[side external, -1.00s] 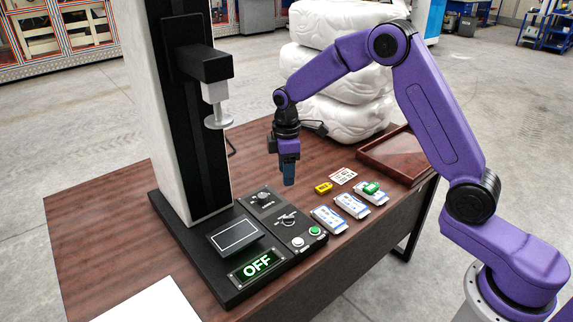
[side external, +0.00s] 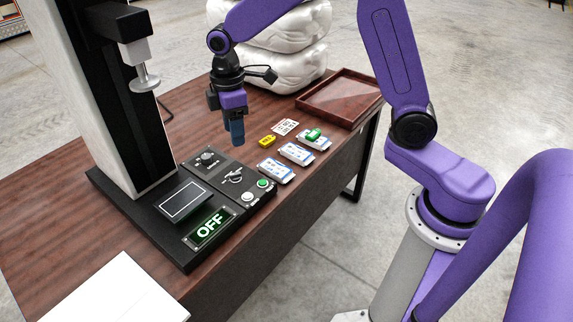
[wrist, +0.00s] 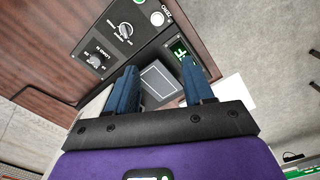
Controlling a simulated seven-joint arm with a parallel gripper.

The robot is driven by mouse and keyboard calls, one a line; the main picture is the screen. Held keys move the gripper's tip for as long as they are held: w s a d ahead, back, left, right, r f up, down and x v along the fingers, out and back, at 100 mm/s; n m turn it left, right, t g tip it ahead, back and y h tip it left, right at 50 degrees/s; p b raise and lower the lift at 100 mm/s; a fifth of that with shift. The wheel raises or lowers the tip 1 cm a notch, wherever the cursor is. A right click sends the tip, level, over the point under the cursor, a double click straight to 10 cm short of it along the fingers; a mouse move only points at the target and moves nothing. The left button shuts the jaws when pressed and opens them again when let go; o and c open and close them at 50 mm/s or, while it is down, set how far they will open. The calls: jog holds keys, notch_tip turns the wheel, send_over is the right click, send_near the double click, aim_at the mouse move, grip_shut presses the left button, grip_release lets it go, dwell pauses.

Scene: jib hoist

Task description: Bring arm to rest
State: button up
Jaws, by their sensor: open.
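My gripper (side external: 237,141) hangs pointing down above the table, behind the control panel (side external: 228,180) and left of the yellow block. In the wrist view my gripper (wrist: 159,68) has its two blue fingers spread apart, with nothing between them. The dark grey pad (wrist: 160,82) of the machine base shows beyond the gap between the fingers. My arm is bent, with its elbow raised above the table. The display (side external: 210,228) reads OFF in green. The panel carries a knob (side external: 207,157), a rotary switch (side external: 233,175), a green button (side external: 263,183) and a white button (side external: 247,196).
The machine column (side external: 117,110) stands left of my gripper, with a round metal plate (side external: 146,80) sticking out. Several white-blue packs (side external: 296,154), one topped by a green piece (side external: 313,134), lie right, near the yellow block (side external: 267,141). A red-brown tray (side external: 318,120) is behind.

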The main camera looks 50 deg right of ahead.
jog(key=s+d+r, duration=0.1)
jog(key=s+d, duration=0.1)
jog(key=s, duration=1.3)
jog(key=s+d+r, duration=0.2)
jog(key=s+d, duration=0.1)
jog(key=s, duration=1.1)
jog(key=shift+s+d, duration=0.35)
jog(key=shift+s, duration=0.05)
